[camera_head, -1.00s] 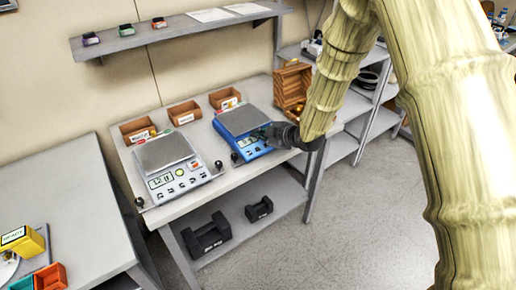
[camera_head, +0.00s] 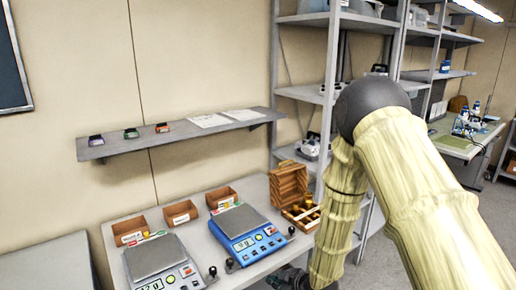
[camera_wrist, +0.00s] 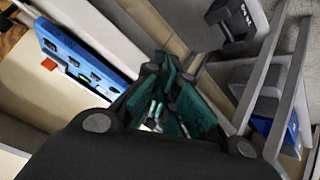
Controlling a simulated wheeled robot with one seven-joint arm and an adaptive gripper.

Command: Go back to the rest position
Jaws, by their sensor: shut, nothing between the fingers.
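My gripper (camera_wrist: 165,98) fills the middle of the wrist view, with dark fingers and teal inner faces. Its fingers are together with nothing between them. In the head view my gripper (camera_head: 288,279) is a dark shape at the bottom edge, partly cut off, in front of the bench's right part. My pale arm comes down from the right and hides what is behind it. The blue scale (camera_head: 245,241) stands on the bench, up and left of the gripper. It also shows at the left of the wrist view (camera_wrist: 82,58), apart from the fingers.
A white scale (camera_head: 165,274) stands left of the blue one. Small bins (camera_head: 180,214) line the bench's back, beside an open wooden box (camera_head: 290,183). A wall shelf (camera_head: 175,137) hangs above. Shelving (camera_head: 330,22) rises at right. A dark weight (camera_wrist: 233,18) shows in the wrist view.

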